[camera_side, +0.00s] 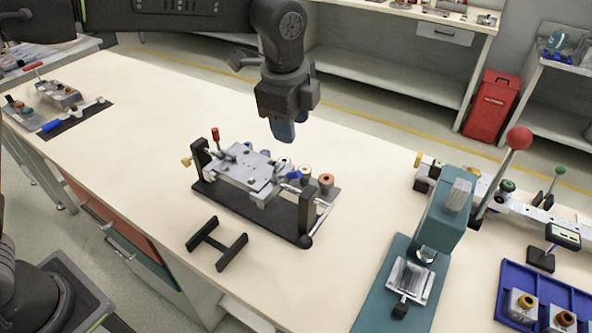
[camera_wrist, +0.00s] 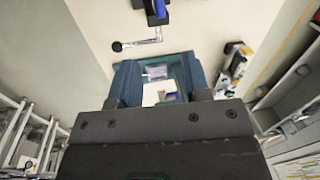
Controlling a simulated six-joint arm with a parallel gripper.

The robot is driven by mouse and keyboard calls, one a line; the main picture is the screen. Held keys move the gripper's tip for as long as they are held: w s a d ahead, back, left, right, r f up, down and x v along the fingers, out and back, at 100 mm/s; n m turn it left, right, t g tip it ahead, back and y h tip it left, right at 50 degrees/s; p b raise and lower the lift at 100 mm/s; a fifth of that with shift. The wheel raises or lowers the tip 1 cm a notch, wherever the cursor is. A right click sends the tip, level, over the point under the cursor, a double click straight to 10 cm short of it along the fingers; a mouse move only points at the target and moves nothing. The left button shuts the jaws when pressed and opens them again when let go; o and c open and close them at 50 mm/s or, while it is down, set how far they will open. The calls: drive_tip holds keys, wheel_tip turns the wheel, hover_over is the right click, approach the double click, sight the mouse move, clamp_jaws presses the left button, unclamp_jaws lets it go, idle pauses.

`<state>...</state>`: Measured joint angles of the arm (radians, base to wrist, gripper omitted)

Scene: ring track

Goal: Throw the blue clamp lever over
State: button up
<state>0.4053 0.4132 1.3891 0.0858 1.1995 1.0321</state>
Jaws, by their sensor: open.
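The blue clamp lever (camera_side: 294,175) is on the right part of the grey metal clamping fixture (camera_side: 240,172), near the dark right upright. A blue part that looks like this lever (camera_wrist: 160,9) also shows at the top edge of the wrist view, cut off by the frame. My gripper (camera_side: 284,132) hangs above and behind the fixture, apart from the lever. In the wrist view my gripper (camera_wrist: 158,78) has its two teal fingers spread, with nothing held between them. A red-knobbed lever (camera_side: 215,134) stands upright at the fixture's left side.
A teal press (camera_side: 446,215) with a red ball handle (camera_side: 519,138) stands right of the fixture. A black H-shaped stand (camera_side: 217,243) lies in front. A blue tray (camera_side: 545,300) is at the lower right.

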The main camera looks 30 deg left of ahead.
sight(296, 172)
drive_tip(key=f, duration=0.4)
drive_tip(key=w+f, duration=0.1)
drive_tip(key=f, duration=0.4)
drive_tip(key=w+f, duration=0.1)
drive_tip(key=f, duration=0.3)
drive_tip(key=shift+a+f, duration=0.15)
drive_tip(key=shift+f, duration=0.05)
